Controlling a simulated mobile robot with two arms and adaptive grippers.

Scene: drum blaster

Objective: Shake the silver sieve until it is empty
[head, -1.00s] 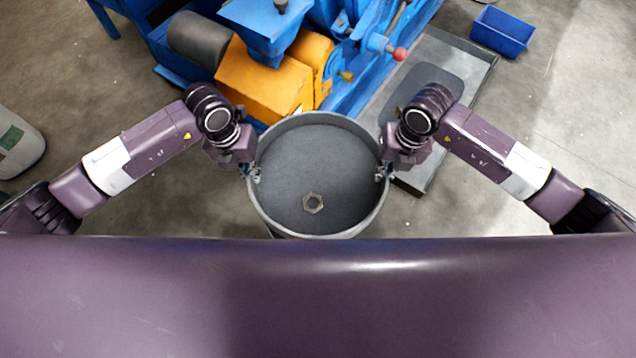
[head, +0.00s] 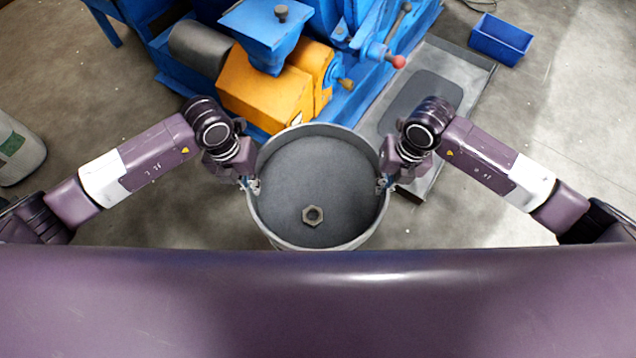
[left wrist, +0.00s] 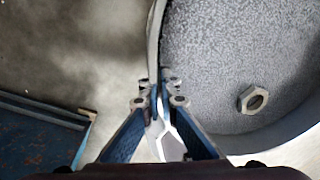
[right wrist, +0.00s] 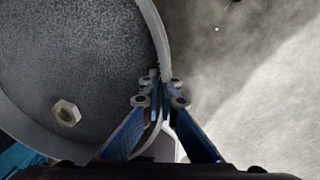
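The round silver sieve (head: 318,180) is in the middle of the head view, held between my two grippers. One hex nut (head: 312,215) lies on its grey mesh toward the near side. The nut also shows in the left wrist view (left wrist: 252,99) and the right wrist view (right wrist: 66,112). My left gripper (head: 250,184) is shut on the sieve's left rim. My right gripper (head: 385,182) is shut on its right rim. Both wrist views show the rim pinched between the fingers. What is under the sieve is mostly hidden.
A blue machine with an orange housing (head: 265,95) stands just beyond the sieve. A grey tray (head: 440,110) lies at its right. A blue bin (head: 500,38) is at the far right and a pale drum (head: 18,150) at the left. Open concrete floor lies on both sides.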

